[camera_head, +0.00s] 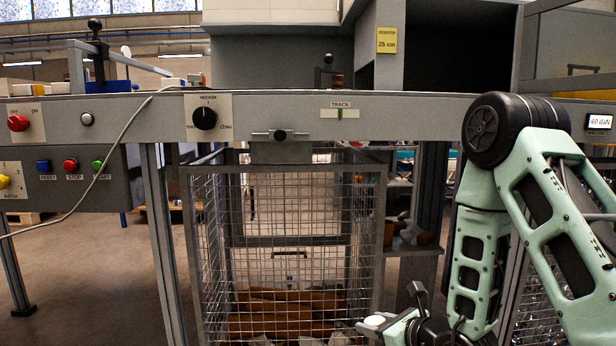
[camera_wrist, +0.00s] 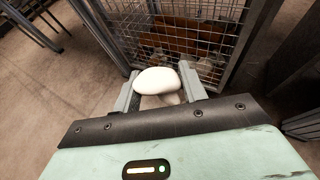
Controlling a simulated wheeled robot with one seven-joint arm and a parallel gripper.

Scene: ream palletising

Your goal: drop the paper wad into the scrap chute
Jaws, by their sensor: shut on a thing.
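The white paper wad (camera_wrist: 156,80) is between the two grey fingers of my gripper (camera_wrist: 160,90) in the wrist view. My gripper is shut on it, and the wad bulges out past the fingertips. In the head view the wad (camera_head: 375,320) shows small at the bottom edge, with my gripper (camera_head: 392,326) partly cut off by the frame. Both are low, near the lower right front of a wire mesh cage (camera_head: 382,215). A short grey housing (camera_head: 281,152) hangs under the machine beam above the cage; I cannot tell whether it is the scrap chute.
The cage holds brown cardboard (camera_head: 280,310) and pale scraps. The machine's long grey beam (camera_head: 270,112), with knobs and a "TRACK" label, crosses above it. Grey legs (camera_head: 160,240) stand beside the cage. Open floor (camera_head: 90,270) lies to the left.

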